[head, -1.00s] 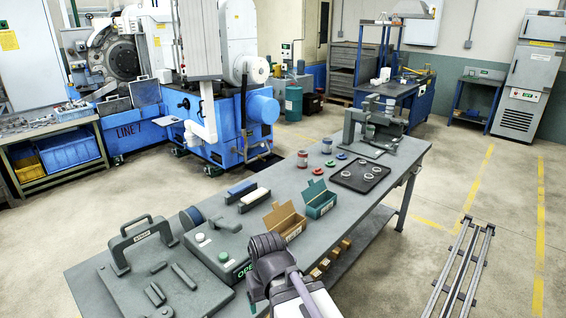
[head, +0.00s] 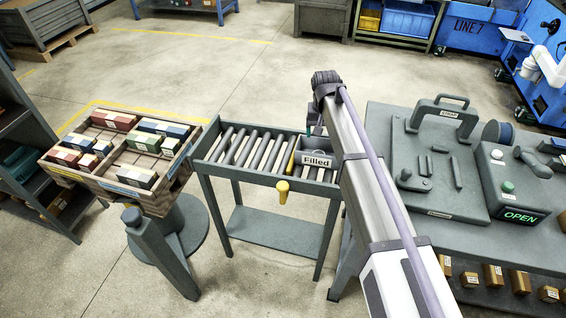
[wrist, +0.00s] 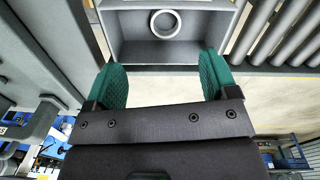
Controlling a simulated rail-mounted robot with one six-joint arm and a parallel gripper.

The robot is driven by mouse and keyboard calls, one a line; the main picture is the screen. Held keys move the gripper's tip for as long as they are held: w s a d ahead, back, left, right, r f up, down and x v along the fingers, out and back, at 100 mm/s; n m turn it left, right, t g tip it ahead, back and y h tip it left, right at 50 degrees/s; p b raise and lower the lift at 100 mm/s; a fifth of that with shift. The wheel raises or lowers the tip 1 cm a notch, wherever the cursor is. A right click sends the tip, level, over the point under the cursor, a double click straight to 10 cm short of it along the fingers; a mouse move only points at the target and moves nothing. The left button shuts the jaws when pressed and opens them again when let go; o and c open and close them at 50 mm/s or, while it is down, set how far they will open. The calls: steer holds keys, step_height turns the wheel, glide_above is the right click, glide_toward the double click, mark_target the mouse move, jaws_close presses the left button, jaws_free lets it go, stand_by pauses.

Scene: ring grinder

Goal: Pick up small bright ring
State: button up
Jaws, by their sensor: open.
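A small bright ring (wrist: 152,23) lies flat in a grey bin (wrist: 128,50) at the top of the wrist view. In the wrist view my gripper (wrist: 162,76) has its two green-padded fingers wide apart, with nothing between them. The ring is beyond the fingertips, roughly centred between them. In the head view my gripper (head: 316,125) is over the right end of the roller stand, by the bin labelled "Filled" (head: 317,161). The arm hides part of this bin, and the ring cannot be made out there.
The roller stand (head: 238,181) has grey rollers beside the bin and a yellow handle (head: 283,192) in front. A tilted wooden tray (head: 122,180) of coloured boxes is at left. The workbench (head: 420,225) with a fixture plate and control box is at right. Floor behind is open.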

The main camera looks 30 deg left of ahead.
steer(key=a, duration=0.2)
steer(key=b, duration=0.6)
glide_above(319, 152)
steer(key=s, duration=0.2)
steer(key=shift+m, duration=0.4)
steer(key=f, duration=0.5)
steer(key=shift+w+d+f, duration=0.25)
steer(key=shift+d+f, duration=0.1)
step_height(319, 152, down, 5)
steer(key=b, duration=0.5)
steer(key=shift+s+a+f, duration=0.1)
steer(key=shift+a+f, duration=0.05)
steer(key=shift+f, duration=0.05)
steer(key=shift+r, duration=0.25)
steer(key=c, duration=1)
